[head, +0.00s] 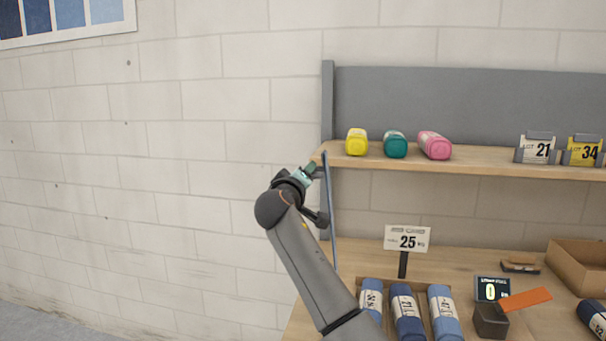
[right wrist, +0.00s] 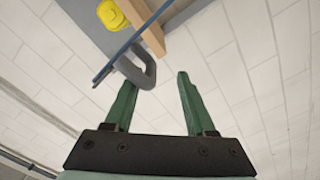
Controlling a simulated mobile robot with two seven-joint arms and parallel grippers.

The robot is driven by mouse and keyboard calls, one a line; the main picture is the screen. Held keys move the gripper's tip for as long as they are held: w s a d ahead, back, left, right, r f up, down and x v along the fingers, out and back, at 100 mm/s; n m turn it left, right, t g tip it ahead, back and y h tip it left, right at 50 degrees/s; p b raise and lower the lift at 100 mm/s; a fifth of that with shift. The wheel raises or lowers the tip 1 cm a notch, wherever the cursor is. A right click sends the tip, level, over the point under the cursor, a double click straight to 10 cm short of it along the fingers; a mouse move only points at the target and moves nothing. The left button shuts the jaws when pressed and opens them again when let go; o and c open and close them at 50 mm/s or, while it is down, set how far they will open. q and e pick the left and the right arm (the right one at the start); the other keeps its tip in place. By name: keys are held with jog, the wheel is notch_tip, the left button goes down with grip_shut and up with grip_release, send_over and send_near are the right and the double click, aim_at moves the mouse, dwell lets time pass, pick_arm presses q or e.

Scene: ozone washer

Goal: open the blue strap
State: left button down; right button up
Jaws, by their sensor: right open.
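A thin slate-blue upright strip (head: 331,212), which looks like the blue strap, hangs at the left end of the wooden shelf. It also shows in the right wrist view as a slanted blue bar (right wrist: 118,55) beside a grey loop-shaped piece (right wrist: 147,78). My right gripper (head: 311,171) is at the shelf's left end, close to the strip. In the right wrist view its two green fingers (right wrist: 158,80) are apart. The grey loop lies by the left fingertip and partly across the gap; I cannot tell whether it touches. My left gripper is out of view.
Yellow (head: 356,142), teal (head: 395,144) and pink (head: 435,145) rolls lie on the shelf (head: 480,162). Below, a counter holds blue rolls (head: 407,311), a "25" sign (head: 407,239) and a cardboard box (head: 582,262). Left of the shelf, the space before the block wall (head: 150,170) is clear.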

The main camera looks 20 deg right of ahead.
jog(key=shift+f, duration=0.35)
jog(key=b+v, duration=0.3)
jog(key=v, duration=0.9)
jog(key=shift+s+a+r, duration=0.15)
jog(key=shift+s+r, duration=0.05)
jog(key=shift+r, duration=0.1)
